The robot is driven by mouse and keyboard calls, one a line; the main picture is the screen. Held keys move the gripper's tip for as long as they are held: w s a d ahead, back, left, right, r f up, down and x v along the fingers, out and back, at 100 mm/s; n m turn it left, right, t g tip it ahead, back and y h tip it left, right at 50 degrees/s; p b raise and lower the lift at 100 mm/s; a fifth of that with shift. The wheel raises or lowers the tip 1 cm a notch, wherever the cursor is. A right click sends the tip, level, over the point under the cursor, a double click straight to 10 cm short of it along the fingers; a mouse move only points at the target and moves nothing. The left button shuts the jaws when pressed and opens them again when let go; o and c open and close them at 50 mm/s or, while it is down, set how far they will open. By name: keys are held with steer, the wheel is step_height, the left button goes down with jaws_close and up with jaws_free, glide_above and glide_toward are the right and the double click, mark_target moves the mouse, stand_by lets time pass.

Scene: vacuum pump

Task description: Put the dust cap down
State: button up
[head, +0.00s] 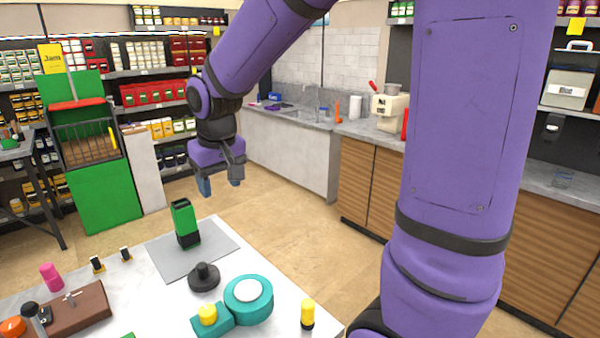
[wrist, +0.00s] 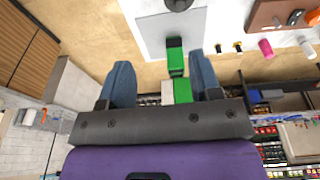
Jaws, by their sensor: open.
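My gripper (head: 221,187) is open and empty, high above the far side of the white table. In the wrist view its two blue fingers (wrist: 163,85) are spread wide with nothing held between them. A green and black upright block (head: 185,222) stands on the grey mat (head: 160,254); in the wrist view the block (wrist: 175,58) shows beyond the fingertips, apart from them. No part is clearly marked as the dust cap. A black round knobbed piece (head: 204,279) lies at the mat's near edge. A teal pump-like unit (head: 247,307) carries a yellow cap (head: 208,313).
A yellow and black cylinder (head: 307,314) stands at the table's right. A brown case (head: 80,310), a pink cylinder (head: 51,275) and two small black and yellow pieces (head: 97,264) are at the left. Much of the mat is bare. A green stand (head: 105,195) and shelves are behind.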

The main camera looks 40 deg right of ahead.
steer(key=s+d+r+t, duration=0.1)
steer(key=s+r, duration=0.3)
steer(key=s, duration=0.6)
steer(key=s+d+r+t, duration=0.2)
steer(key=s+r, duration=0.1)
steer(key=s, duration=0.7)
steer(key=shift+s+r, duration=0.4)
